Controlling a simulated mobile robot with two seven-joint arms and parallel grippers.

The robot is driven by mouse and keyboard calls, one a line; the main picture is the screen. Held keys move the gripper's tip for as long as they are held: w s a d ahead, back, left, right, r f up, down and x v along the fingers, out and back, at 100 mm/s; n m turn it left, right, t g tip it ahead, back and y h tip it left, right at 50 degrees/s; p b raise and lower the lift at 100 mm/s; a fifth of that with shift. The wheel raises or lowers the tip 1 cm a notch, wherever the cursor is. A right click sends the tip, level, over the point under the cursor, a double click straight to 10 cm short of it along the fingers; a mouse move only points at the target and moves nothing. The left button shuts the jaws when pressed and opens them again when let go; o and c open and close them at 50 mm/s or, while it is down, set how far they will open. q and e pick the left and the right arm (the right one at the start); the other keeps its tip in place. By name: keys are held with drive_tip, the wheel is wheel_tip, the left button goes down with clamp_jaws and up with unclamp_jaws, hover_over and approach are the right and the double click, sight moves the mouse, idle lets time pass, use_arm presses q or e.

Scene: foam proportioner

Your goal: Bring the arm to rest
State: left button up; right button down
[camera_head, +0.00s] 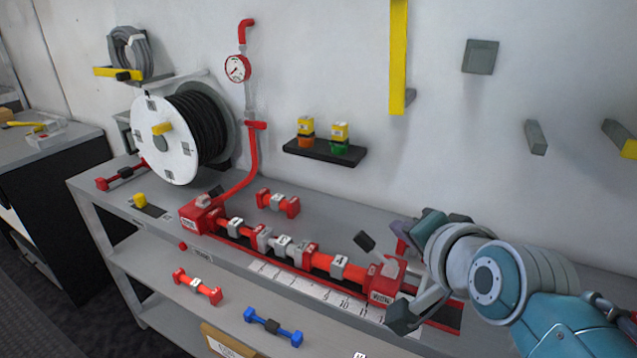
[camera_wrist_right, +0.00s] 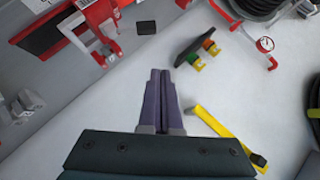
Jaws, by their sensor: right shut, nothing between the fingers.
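My right arm comes in from the right in the head view. Its right gripper (camera_head: 402,234) is beside the right end of the red foam proportioner (camera_head: 262,240), in front of the wall. In the right wrist view the right gripper's purple fingers (camera_wrist_right: 160,76) are together with nothing between them, and they touch nothing I can make out. The proportioner's red parts (camera_wrist_right: 100,28) show at upper left there. My arm hides part of the bench's right end. My left gripper is not in view.
A small black shelf (camera_head: 322,152) with two yellow-capped cups juts from the wall. A yellow bar (camera_head: 398,58) and grey pegs (camera_head: 535,137) stick out near my arm. A hose reel (camera_head: 166,140) and gauge (camera_head: 237,68) stand left. Red and blue bars (camera_head: 272,326) lie in front.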

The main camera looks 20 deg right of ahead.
drive_tip(key=shift+s+a+r, duration=0.15)
drive_tip(key=shift+s+r, duration=0.15)
drive_tip(key=shift+s, duration=0.1)
drive_tip(key=s+a+n+g+y, duration=0.1)
drive_tip(key=s+a+n+g, duration=0.2)
drive_tip(key=s+n, duration=0.35)
drive_tip(key=s+a+r+n+g+y, duration=0.15)
drive_tip(key=s+n, duration=0.25)
drive_tip(key=s, duration=0.6)
drive_tip(key=s+a+f+n+g+y, duration=0.1)
drive_tip(key=s+a+n+g, duration=0.3)
drive_tip(key=s, duration=0.4)
wheel_tip(320, 180, up, 31)
drive_tip(key=n+p, duration=0.1)
drive_tip(key=p, duration=3)
drive_tip(key=shift+w+d+r, duration=0.2)
drive_tip(key=shift+w+d, duration=0.15)
drive_tip(key=shift+d, duration=0.05)
drive_tip(key=shift+h, duration=0.25)
